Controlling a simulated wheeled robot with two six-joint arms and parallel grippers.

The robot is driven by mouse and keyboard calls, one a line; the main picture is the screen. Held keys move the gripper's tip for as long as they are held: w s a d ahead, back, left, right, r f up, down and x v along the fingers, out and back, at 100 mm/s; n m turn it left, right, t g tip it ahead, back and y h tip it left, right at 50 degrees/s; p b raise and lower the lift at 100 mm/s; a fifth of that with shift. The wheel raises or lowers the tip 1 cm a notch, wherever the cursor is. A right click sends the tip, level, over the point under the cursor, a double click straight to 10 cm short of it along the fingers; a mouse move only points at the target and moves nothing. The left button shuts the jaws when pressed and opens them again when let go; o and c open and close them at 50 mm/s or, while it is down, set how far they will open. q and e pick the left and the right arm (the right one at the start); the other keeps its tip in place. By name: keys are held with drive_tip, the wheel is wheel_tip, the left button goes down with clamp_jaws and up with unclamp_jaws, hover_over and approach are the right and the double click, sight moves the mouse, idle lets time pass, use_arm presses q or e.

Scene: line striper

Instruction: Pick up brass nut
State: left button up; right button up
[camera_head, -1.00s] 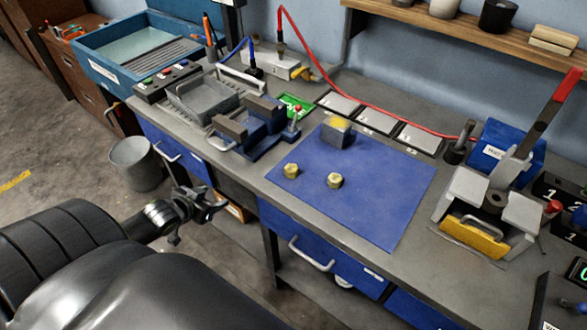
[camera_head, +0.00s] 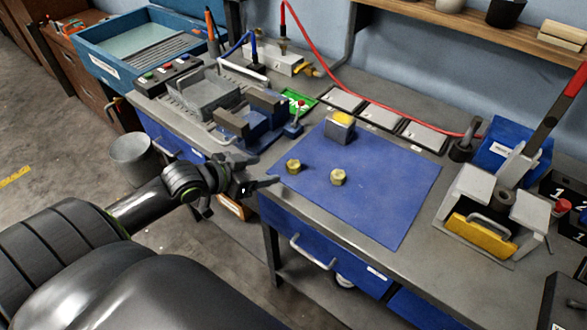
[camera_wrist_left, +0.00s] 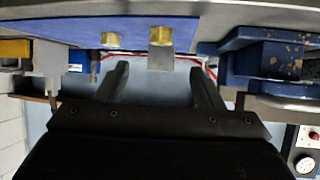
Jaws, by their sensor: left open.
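Two brass hex nuts lie on the blue mat (camera_head: 385,200). The left nut (camera_head: 293,166) is near the mat's left edge, and the right nut (camera_head: 338,177) is a little to its right. In the left wrist view, which looks upside down, the nuts show near the top: one at the centre (camera_wrist_left: 161,36) and one left of it (camera_wrist_left: 110,38). My left gripper (camera_head: 260,171) is open and empty, just off the bench's front edge, left of the left nut. Its two fingers (camera_wrist_left: 158,85) show apart in the wrist view. My right gripper is not in view.
A grey block with a yellow top (camera_head: 340,128) stands behind the nuts. A blue vise (camera_head: 262,122) is left of the mat. A clamp fixture with a yellow front (camera_head: 480,237) stands at the right.

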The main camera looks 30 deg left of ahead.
sight(291, 166)
use_arm(q)
drive_tip(key=x, duration=0.5)
drive_tip(key=shift+r, duration=0.1)
drive_tip(key=shift+p+x, duration=0.65)
drive_tip(key=shift+x, duration=2.4)
drive_tip(key=shift+s+a, duration=0.15)
drive_tip(key=c, duration=1.1)
